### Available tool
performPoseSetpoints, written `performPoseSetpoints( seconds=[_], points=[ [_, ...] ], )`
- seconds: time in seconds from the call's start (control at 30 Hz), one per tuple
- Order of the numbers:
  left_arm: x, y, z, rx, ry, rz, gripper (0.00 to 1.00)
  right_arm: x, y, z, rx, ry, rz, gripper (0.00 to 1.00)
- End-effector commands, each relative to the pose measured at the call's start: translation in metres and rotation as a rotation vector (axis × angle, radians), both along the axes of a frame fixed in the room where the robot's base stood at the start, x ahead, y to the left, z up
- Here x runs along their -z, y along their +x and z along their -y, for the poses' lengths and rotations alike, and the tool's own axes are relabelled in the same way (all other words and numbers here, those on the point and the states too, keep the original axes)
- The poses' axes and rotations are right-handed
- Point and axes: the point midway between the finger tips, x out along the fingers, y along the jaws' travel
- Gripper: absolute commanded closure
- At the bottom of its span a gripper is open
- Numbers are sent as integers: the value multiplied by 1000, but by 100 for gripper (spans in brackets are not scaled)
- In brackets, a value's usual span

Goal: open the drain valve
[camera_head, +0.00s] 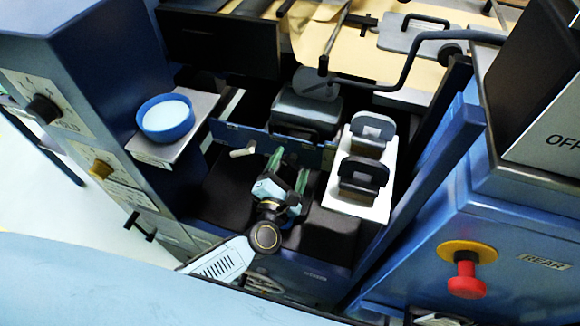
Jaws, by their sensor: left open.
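My left gripper (289,170) is in the middle of the head view, with its two green-edged fingers apart and nothing seen between them. It reaches into the blue machine's bay, close to a low blue panel (290,148). A small cream lever (243,150) sticks out from that panel, just left of the fingers and apart from them. I cannot read a label that says which control is the drain valve. My right gripper does not show.
A blue-rimmed bowl (166,117) stands on a grey shelf at the left. Two dark blocks sit on a white tray (346,207) right of my gripper. A grey crank (408,65) crosses above. A red button (467,281) projects from the right cabinet.

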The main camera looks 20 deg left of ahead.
Motion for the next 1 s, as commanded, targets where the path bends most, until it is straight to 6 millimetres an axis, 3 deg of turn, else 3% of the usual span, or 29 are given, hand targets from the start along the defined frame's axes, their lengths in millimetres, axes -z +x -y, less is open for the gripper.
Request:
performPoseSetpoints(
  seconds=[0.2,0.57,1.0],
  points=[
    [0,0,0,1,-1,-1,27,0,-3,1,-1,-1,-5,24],
    [0,0,0,1,-1,-1,72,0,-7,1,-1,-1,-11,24],
    [0,0,1,-1,105,1,72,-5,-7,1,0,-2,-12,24]
  ],
)
